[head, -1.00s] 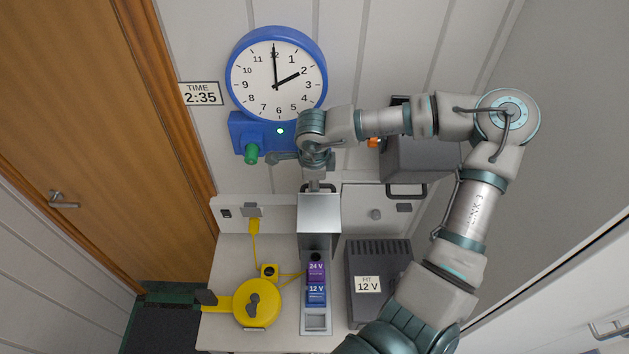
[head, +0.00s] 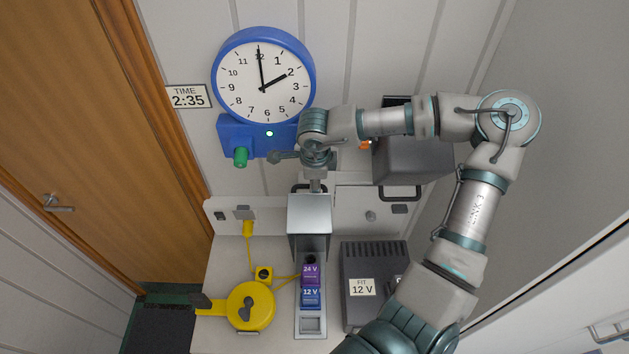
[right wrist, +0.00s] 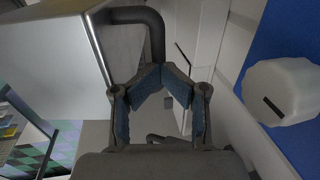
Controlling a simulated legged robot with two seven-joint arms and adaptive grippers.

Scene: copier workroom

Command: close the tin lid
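The tin (head: 322,241) is a narrow metal tray at the middle of the counter in the head view. Its lid (head: 309,214) stands raised at the back, silver and box-like, with a dark handle (head: 298,188) on top. Purple 24 V and blue 12 V blocks (head: 311,283) show in the tin. My right gripper (head: 315,186) reaches down to the handle from above. In the right wrist view its blue-padded fingers (right wrist: 161,78) bend in and meet over the handle (right wrist: 152,32); the gripped stretch is hidden. The lid (right wrist: 55,45) fills the upper left there. My left gripper is out of view.
A yellow round device (head: 249,306) with a cord lies left of the tin. A dark finned box (head: 373,260) labelled FIT 12 V stands close on its right. The blue clock (head: 264,76) hangs behind. A blue surface with a pale knob (right wrist: 284,92) is beside the fingers.

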